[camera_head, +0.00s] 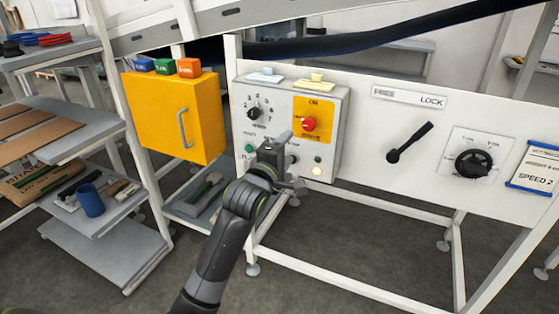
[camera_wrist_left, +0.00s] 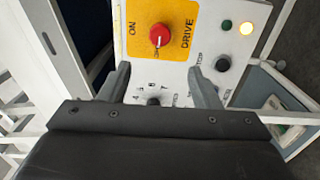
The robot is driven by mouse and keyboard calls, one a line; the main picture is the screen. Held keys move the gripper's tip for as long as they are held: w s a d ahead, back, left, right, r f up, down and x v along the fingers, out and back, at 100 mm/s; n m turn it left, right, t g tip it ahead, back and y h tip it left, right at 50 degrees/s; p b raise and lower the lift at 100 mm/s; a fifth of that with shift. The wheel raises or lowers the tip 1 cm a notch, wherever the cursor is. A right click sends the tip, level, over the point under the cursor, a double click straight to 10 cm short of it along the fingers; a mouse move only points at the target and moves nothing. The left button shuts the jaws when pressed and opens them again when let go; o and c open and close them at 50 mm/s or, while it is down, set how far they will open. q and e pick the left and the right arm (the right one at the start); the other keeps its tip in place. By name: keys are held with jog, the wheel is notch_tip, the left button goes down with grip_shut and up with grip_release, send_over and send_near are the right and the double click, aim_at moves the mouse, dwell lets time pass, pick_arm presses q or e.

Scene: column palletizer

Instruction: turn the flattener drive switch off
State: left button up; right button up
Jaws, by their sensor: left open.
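The drive switch is a red knob (camera_head: 309,124) on a yellow plate (camera_head: 325,109) marked ON, on the right half of a white control box (camera_head: 271,88). In the left wrist view the knob (camera_wrist_left: 160,36) lies beyond the fingertips, beside the words ON and DRIVE. A pale mark shows on the knob's lower edge; its exact setting is hard to read. My left gripper (camera_head: 291,163) is open and empty, in front of the box below the knob. In the left wrist view its fingers (camera_wrist_left: 159,78) are apart, touching nothing visible. My right gripper is out of view.
A black selector (camera_head: 254,113) sits left of the plate. A lit lamp (camera_head: 318,171) glows low on the box. A black lever (camera_head: 409,143) and rotary knob (camera_head: 474,162) are on the panel rightward. A yellow cabinet (camera_head: 172,112) and shelves stand left.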

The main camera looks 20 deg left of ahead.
pick_arm(q)
jog(key=shift+s+a, duration=0.1)
jog(key=shift+s, duration=1.75)
